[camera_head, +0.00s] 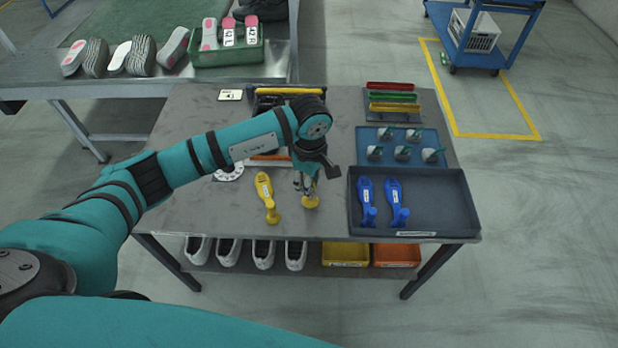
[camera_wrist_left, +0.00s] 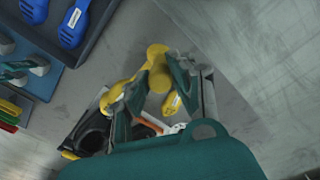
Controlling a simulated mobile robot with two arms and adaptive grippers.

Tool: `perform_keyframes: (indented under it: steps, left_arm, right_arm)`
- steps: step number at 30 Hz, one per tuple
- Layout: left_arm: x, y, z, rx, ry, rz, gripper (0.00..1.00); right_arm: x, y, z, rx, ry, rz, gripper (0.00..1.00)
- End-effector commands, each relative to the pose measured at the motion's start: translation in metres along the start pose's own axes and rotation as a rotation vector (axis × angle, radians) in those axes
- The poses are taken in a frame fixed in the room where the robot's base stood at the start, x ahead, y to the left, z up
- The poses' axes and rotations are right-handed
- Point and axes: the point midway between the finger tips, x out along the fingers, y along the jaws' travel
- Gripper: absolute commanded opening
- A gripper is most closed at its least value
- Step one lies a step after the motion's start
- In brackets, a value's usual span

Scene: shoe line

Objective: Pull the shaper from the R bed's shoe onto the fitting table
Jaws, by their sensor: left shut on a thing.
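I cannot tell whether the knob touches the tabletop. In the left wrist view, yellow parts (camera_wrist_left: 158,80) show between and beside the fingers of the left gripper (camera_wrist_left: 157,92). A second yellow shaper (camera_head: 265,190) lies on the table just left of the gripper. A dark bed with a yellow bar (camera_head: 290,91) stands behind my forearm, which partly hides it; its shoe cannot be made out clearly. My right gripper is out of view.
A dark tray (camera_head: 430,205) with two blue shapers (camera_head: 367,200) lies to the right. Behind it are a blue tray (camera_head: 440,160) with several grey-and-green pieces and a rack of coloured bars (camera_head: 392,97).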

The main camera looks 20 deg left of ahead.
Motion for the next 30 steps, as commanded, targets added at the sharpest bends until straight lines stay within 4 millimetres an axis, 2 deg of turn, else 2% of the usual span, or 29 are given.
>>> perform_keyframes:
  steps: [4, 12, 14, 19, 25, 30]
  left_arm:
    - [0.007, 0.001, -0.001, -0.032, 0.003, 0.005, 0.00]
    - [0.026, 0.001, -0.001, -0.030, 0.003, 0.004, 0.00]
    - [0.032, 0.000, -0.001, -0.029, 0.003, 0.003, 0.00]
    - [0.049, 0.000, 0.000, -0.027, 0.002, 0.004, 0.00]
    - [0.070, 0.000, 0.000, -0.027, 0.002, 0.003, 0.00]
    - [0.083, 0.000, -0.001, -0.026, 0.003, 0.004, 0.00]
  right_arm:
    - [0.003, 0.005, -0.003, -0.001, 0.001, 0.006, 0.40]
    - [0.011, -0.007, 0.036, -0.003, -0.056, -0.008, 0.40]
    - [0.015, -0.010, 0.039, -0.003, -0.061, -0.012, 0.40]
    - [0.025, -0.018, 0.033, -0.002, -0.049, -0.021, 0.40]
    - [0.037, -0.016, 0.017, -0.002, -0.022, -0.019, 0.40]
    - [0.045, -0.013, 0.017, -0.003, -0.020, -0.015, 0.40]
